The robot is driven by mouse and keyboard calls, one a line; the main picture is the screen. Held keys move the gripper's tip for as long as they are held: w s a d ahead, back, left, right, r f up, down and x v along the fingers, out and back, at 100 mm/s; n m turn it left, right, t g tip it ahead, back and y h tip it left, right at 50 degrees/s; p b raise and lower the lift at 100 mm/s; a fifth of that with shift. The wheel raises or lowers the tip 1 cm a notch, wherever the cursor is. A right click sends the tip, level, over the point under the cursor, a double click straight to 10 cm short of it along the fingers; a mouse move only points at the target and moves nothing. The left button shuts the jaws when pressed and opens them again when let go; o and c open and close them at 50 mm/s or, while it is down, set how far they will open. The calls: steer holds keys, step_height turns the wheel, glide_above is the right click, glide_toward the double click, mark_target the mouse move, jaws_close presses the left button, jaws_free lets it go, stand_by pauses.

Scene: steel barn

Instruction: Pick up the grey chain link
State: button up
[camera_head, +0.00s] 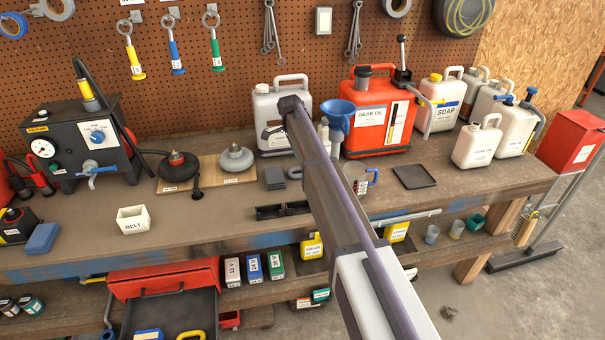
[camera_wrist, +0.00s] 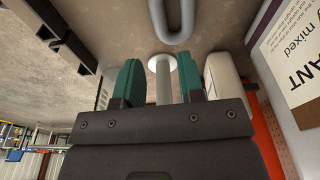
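A grey rounded U-shaped bar (camera_wrist: 174,28) at the top of the wrist view looks like one end of the grey chain link; the rest is cut off by the frame edge. It lies beyond my fingertips, apart from them. My gripper (camera_wrist: 160,75) has two green fingers set apart. A pale round-topped post (camera_wrist: 163,66) shows between them, and I cannot tell whether it touches either finger.
A white jug (camera_head: 270,105) and the red gear oil jug (camera_head: 367,135) with a blue funnel (camera_head: 341,116) stand close to my arm. A dark flat tray (camera_head: 414,176) lies right. The bench's front left is partly clear.

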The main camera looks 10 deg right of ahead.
steer(key=f+b, duration=0.4)
steer(key=f, duration=0.1)
steer(key=shift+d+f+b, duration=0.25)
steer(key=shift+d+b, duration=0.05)
steer(key=shift+b, duration=0.1)
steer(key=shift+d, duration=0.15)
steer(key=f+b, duration=0.5)
steer(key=shift+d+f, duration=0.2)
steer(key=shift+r, duration=0.3)
jaws_close()
